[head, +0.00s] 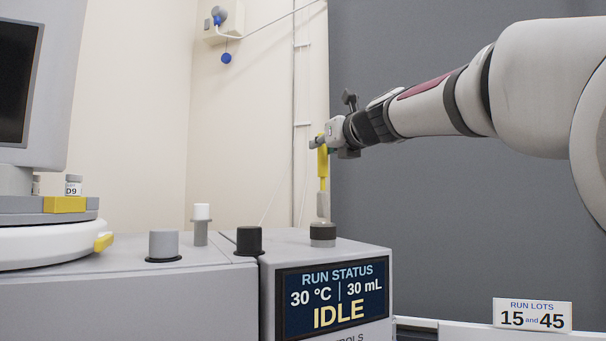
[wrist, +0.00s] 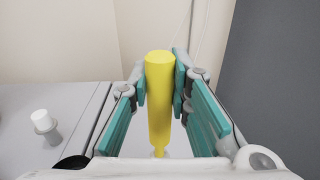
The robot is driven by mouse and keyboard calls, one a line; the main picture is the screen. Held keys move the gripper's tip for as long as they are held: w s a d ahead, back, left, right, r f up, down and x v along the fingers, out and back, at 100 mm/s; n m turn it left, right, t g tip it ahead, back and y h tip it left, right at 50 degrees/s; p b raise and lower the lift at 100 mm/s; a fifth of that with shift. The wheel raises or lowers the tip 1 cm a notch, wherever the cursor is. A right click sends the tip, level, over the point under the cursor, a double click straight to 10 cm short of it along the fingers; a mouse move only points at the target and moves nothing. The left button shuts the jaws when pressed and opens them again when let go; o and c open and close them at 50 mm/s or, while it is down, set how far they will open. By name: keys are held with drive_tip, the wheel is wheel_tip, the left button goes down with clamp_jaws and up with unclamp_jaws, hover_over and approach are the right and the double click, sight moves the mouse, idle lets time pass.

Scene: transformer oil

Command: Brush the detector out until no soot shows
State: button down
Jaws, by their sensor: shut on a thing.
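My gripper (head: 322,146) is shut on the yellow handle of a brush (head: 323,168). The brush hangs upright, with its pale grey end pointing down. Below it, on the right-hand machine top, stands a short round fitting (head: 322,236) with a dark band, probably the detector opening. The brush end is at the fitting's top; I cannot tell whether it is inside or just above. In the wrist view the yellow handle (wrist: 160,95) stands between the teal finger pads. The brush's lower end and any soot are hidden there.
A black knob (head: 249,241), a grey knob (head: 163,245) and a white-capped post (head: 201,224) stand left of the fitting. The status screen (head: 332,298) reads IDLE, 30 °C, 30 mL. A carousel with a D9 vial (head: 73,186) is at left. A lot sign (head: 532,314) stands lower right.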

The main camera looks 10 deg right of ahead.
sight(325, 164)
drive_tip(key=shift+f, duration=0.1)
idle(0.3)
drive_tip(key=shift+f+b, duration=2.15)
drive_tip(key=shift+f, duration=0.15)
wheel_tip(325, 164, up, 2)
drive_tip(key=p, duration=0.2)
drive_tip(key=shift+s+r+p, duration=0.15)
drive_tip(key=shift+r+p, duration=0.05)
drive_tip(key=shift+p, duration=0.15)
drive_tip(key=shift+r+p, duration=0.8)
drive_tip(key=shift+p, duration=0.2)
drive_tip(key=shift+f+b, duration=0.6)
drive_tip(key=shift+w, duration=0.25)
drive_tip(key=shift+s+r+p, duration=0.1)
drive_tip(key=shift+r+p, duration=1.5)
drive_tip(key=shift+p, duration=0.45)
